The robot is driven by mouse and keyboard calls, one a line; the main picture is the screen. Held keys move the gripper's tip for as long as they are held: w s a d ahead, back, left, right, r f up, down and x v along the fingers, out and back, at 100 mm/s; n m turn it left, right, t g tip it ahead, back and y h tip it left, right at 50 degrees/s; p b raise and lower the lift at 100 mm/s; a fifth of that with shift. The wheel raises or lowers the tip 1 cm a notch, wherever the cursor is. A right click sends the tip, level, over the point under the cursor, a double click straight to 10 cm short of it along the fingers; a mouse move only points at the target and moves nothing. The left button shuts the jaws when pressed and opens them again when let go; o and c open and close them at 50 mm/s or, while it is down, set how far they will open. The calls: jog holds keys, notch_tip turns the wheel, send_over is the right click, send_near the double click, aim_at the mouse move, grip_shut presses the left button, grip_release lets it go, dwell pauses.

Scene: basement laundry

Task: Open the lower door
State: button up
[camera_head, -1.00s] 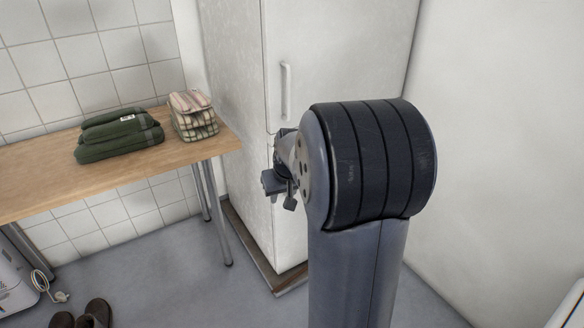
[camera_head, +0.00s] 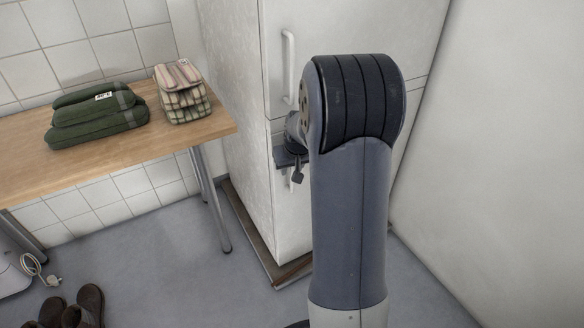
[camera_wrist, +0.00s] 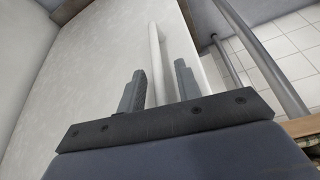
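The lower door (camera_head: 291,222) belongs to a tall white fridge and looks shut below its seam with the upper door (camera_head: 345,40). My gripper (camera_head: 291,170) is at the upper left part of the lower door, partly hidden by my arm. In the wrist view, my gripper (camera_wrist: 160,88) is open, with one finger on each side of a white bar handle (camera_wrist: 156,50). Gaps show between the handle and both fingers.
The upper door has its own handle (camera_head: 288,68). A wooden table (camera_head: 60,175) stands left of the fridge, with folded green towels (camera_head: 95,115) and a plaid stack (camera_head: 182,95). Its metal leg (camera_head: 211,200) is near the fridge. A white wall (camera_head: 500,130) is at right. Boots (camera_head: 75,308) lie lower left.

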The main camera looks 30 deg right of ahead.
grip_shut()
jog(key=shift+s, duration=0.1)
dwell(0.5)
